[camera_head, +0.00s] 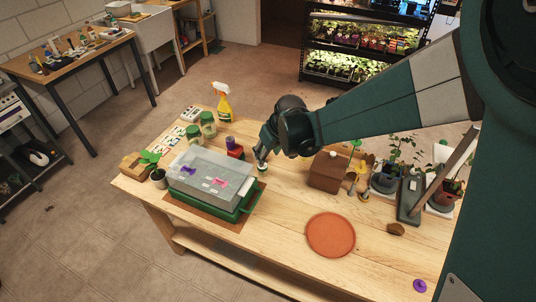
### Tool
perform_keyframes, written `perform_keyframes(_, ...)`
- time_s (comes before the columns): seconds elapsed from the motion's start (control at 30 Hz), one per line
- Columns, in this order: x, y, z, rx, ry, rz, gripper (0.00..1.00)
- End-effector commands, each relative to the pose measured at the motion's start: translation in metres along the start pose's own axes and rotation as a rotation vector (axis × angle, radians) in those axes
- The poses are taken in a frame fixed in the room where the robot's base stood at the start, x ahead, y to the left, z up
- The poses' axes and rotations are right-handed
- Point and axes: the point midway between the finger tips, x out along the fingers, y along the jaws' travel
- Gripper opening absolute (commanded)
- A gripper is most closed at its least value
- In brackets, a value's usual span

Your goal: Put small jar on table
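A small jar (262,169), pale with a dark top, is on or just above the wooden table (280,220), to the right of the covered tray. I cannot tell whether its base touches the table. My gripper (262,157) points down at the jar, with its fingertips at or just above the jar's top. The fingers are small and dark here, so I cannot tell whether they grip it. Two larger jars with green contents, a nearer one (193,136) and a farther one (208,124), stand at the table's back left.
A clear-lidded green tray (212,180) stands left of my gripper, and a red block (235,152) with a purple top is behind it. A yellow spray bottle (224,107), brown box (325,172), potted plants (385,178) and orange saucer (331,235) stand around.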

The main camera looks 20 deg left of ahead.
Motion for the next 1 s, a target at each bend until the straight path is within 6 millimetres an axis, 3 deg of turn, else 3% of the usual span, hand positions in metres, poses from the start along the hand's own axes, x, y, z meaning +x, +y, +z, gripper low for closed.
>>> perform_keyframes(0.73,-0.002,0.001,0.001,0.003,0.001,0.001,0.41)
perform_keyframes(1.0,-0.029,0.020,0.013,0.042,0.009,0.021,0.41)
